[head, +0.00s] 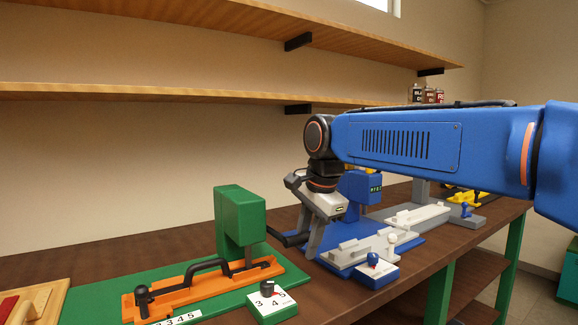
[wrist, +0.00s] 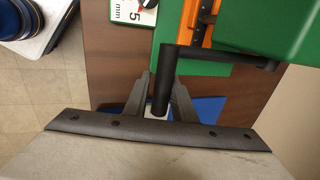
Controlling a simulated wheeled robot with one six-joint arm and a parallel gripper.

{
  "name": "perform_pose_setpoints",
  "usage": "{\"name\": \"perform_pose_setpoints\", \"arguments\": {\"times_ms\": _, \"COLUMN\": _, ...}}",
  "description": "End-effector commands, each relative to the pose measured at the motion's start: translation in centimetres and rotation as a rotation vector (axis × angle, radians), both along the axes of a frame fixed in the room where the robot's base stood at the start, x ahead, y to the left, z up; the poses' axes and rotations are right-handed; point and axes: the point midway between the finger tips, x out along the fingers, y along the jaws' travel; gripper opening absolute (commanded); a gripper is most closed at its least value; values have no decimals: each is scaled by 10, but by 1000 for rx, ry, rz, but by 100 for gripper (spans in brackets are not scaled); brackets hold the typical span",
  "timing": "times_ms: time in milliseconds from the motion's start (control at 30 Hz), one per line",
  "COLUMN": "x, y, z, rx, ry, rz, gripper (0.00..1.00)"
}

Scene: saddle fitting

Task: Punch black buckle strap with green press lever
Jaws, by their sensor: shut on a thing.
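The green press (head: 240,215) stands on a green base at front left, with an orange fixture (head: 215,289) under its head. A long black handle and a black knob sit on the fixture. The press's black lever (head: 290,239) sticks out at its right side; in the wrist view the lever (wrist: 220,55) bends down between my fingers. My gripper (wrist: 160,82) is shut on the lever's grip. In the head view my gripper (head: 309,226) is partly hidden by its own wrist. I cannot clearly make out the black buckle strap.
A green dial box (head: 272,306) marked with numbers stands right of the fixture. A grey station with yellow parts is farther right. A wooden tray (head: 52,291) lies at far left.

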Motion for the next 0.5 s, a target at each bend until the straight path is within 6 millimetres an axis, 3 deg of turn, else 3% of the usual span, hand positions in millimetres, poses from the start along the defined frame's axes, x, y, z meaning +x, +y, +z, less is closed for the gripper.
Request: {"name": "perform_pose_setpoints", "arguments": {"times_ms": 500, "x": 0, "y": 0, "z": 24, "rx": -1, "ry": 2, "rz": 0, "gripper": 7}}
